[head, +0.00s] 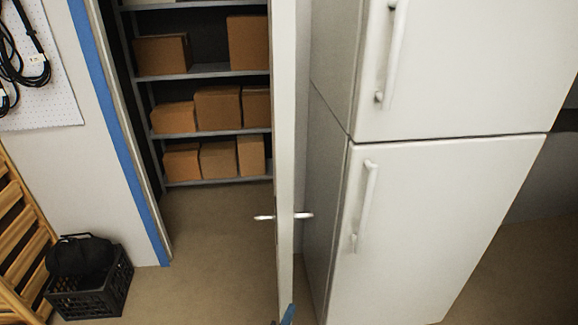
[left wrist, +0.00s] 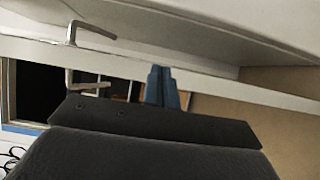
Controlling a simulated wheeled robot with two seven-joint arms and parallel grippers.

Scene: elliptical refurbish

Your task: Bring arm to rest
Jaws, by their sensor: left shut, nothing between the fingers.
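My left gripper (head: 287,314) shows only as a blue tip at the bottom edge of the head view, by the lower end of the white door (head: 285,120). In the left wrist view its two blue fingers (left wrist: 163,88) are together with nothing between them. They overlap the door's pale edge (left wrist: 215,82) there; I cannot tell whether they touch it. The door stands open, seen edge-on, with a metal lever handle (head: 304,215) on its right side and another (head: 264,218) on its left. My right gripper is in neither view.
A white fridge (head: 430,220) stands close on the door's right. Left of the door, a doorway opens onto shelves with several cardboard boxes (head: 218,108). A black crate (head: 92,290) and a wooden slatted piece (head: 20,230) are at far left. The doorway floor is clear.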

